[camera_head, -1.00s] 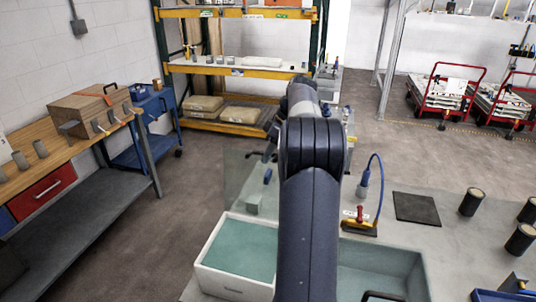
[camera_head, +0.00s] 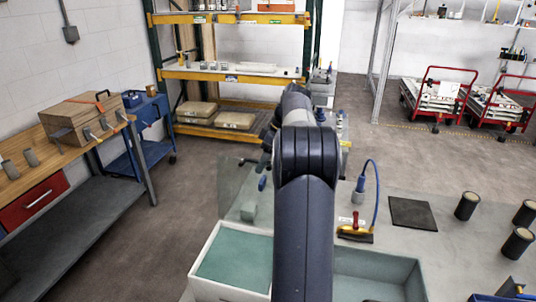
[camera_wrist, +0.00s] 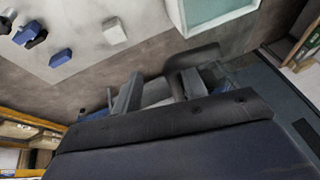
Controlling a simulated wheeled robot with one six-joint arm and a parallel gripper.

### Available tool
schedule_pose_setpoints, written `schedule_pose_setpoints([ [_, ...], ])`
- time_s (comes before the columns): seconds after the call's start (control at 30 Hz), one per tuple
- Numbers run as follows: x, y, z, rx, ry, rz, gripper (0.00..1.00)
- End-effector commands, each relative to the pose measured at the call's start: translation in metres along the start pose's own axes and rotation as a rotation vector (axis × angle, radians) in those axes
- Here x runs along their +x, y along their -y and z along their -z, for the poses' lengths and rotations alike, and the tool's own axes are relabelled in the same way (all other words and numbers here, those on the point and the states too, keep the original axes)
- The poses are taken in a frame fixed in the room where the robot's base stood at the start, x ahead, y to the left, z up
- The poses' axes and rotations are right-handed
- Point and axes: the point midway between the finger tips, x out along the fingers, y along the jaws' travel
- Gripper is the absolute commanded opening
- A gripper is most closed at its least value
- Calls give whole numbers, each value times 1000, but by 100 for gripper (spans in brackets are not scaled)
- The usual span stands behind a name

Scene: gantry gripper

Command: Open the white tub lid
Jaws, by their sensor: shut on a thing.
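The white tub (camera_head: 202,285) stands at the table's front, left of my arm, its pale rim around a green surface. My arm covers its right part. I cannot tell whether this green surface is its inside. The tub also shows at the top of the wrist view (camera_wrist: 228,17). My gripper (camera_wrist: 158,92) is away from this tub in the wrist view, its grey fingers shut on a pale grey thing (camera_wrist: 157,92), mostly hidden by the wrist. I cannot tell whether this is the lid. In the head view my gripper is hidden behind my arm.
A grey-green tub (camera_head: 380,262) is right of my arm. Behind it are a yellow tool with a red handle (camera_head: 355,230) and blue hose, a dark mat (camera_head: 412,213) and several dark cylinders (camera_head: 467,205). A pale block (camera_head: 249,211) lies behind the white tub.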

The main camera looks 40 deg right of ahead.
Motion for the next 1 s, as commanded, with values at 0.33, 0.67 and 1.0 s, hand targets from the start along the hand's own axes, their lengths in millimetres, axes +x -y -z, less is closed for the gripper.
schedule_pose_setpoints([
  [0.33,-53,-2,0,0,-3,-15,34],
  [0.67,-96,1,0,0,-2,-9,34],
  [1.0,-106,2,-1,1,-2,-7,34],
])
